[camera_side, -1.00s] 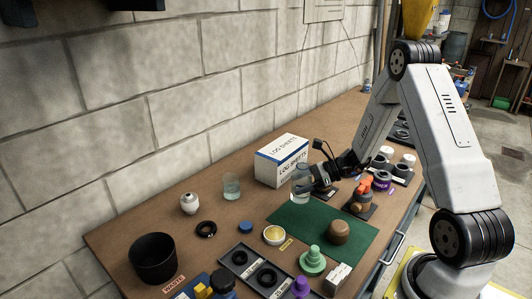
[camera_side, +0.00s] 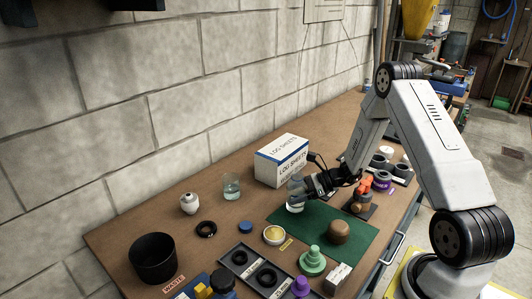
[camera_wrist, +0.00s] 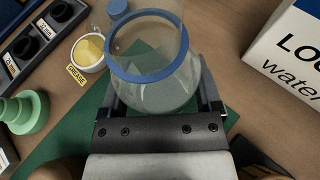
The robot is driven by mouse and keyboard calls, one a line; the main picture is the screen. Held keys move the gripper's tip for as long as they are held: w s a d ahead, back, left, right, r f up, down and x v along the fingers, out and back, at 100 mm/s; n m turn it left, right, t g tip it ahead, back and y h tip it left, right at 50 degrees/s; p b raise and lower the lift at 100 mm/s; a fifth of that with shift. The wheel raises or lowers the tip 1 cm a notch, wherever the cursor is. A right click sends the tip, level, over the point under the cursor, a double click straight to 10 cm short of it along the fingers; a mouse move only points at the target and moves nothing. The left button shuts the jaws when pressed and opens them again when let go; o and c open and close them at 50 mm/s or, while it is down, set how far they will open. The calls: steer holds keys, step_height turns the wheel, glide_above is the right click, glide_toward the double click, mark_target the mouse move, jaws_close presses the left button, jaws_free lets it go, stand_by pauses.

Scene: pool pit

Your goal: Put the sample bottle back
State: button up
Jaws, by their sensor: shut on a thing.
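A clear bottle with a blue band (camera_wrist: 165,85) fills the space between my fingers in the wrist view. My gripper (camera_wrist: 158,98) is shut on it, with a finger on each side. In the side view my gripper (camera_side: 296,186) is low over the bench, beside the log sheets box and near the far left corner of the green mat (camera_side: 317,219). The bottle's lower part (camera_side: 294,207) shows under the gripper there; the rest is mostly covered. I cannot tell whether its base touches the surface.
The log sheets box (camera_side: 281,162) stands just behind my gripper. A clear jar (camera_side: 231,187), a white jar (camera_side: 189,204), a blue cap (camera_side: 246,227) and a grease dish (camera_side: 274,235) stand to the left. A brown dome (camera_side: 338,232) sits on the mat. A black waste bin (camera_side: 153,258) stands front left.

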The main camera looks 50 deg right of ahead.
steer(key=shift+f, duration=0.3)
steer(key=o, duration=1.2)
steer(key=shift+c, duration=0.2)
steer(key=shift+r, duration=0.2)
steer(key=shift+v, duration=3.75)
steer(key=shift+f, duration=0.1)
